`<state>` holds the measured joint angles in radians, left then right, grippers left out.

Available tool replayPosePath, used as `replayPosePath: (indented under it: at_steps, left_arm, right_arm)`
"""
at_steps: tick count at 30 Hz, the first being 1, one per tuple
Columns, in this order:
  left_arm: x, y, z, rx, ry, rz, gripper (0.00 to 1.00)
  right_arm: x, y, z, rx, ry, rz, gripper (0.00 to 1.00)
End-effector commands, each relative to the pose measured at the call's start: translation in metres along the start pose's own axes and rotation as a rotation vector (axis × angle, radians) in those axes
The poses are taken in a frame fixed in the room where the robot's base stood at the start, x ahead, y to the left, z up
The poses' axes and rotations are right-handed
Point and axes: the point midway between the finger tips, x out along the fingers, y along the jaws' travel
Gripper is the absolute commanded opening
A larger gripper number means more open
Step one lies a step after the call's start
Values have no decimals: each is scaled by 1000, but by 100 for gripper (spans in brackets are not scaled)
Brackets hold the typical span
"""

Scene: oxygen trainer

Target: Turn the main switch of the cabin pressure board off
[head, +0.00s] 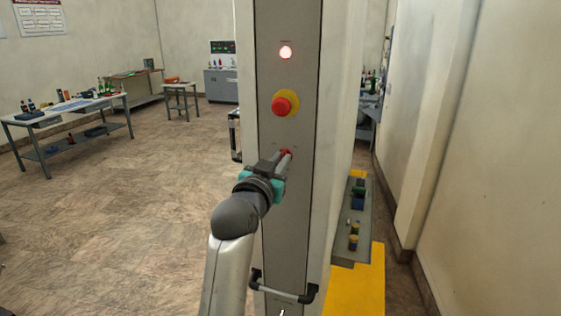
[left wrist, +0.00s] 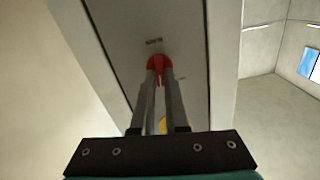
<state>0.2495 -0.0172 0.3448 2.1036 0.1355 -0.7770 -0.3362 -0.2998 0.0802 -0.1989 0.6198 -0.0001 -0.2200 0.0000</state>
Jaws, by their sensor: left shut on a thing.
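The cabin pressure board (head: 289,212) is a tall narrow grey panel in the middle of the head view. Its main switch is a red rotary knob (head: 287,153), mostly hidden behind my gripper; it also shows in the left wrist view (left wrist: 159,64). My left gripper (head: 284,160) reaches the panel, and its two fingers are shut on the red knob. In the left wrist view the fingertips (left wrist: 159,82) sit on either side of the knob's handle. The exact angle of the knob is hard to tell. My right gripper is not in view.
Above the knob are a red mushroom button (head: 281,106) on a yellow disc and a lit lamp (head: 286,52). A workbench (head: 66,118) stands far left. The floor (head: 140,200) left of the panel is open.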

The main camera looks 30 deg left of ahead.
Motion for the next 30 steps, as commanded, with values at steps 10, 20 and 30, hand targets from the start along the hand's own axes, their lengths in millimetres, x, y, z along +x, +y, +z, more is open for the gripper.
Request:
replayPosePath:
  at_steps: [10,20,30]
  left_arm:
    - [0,-2,0,-331,1,0,0]
    - [0,-3,0,-634,2,1,0]
    - [0,-4,1,-852,2,0,0]
  right_arm:
    - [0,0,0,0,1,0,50]
    - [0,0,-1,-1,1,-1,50]
    - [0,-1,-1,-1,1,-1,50]
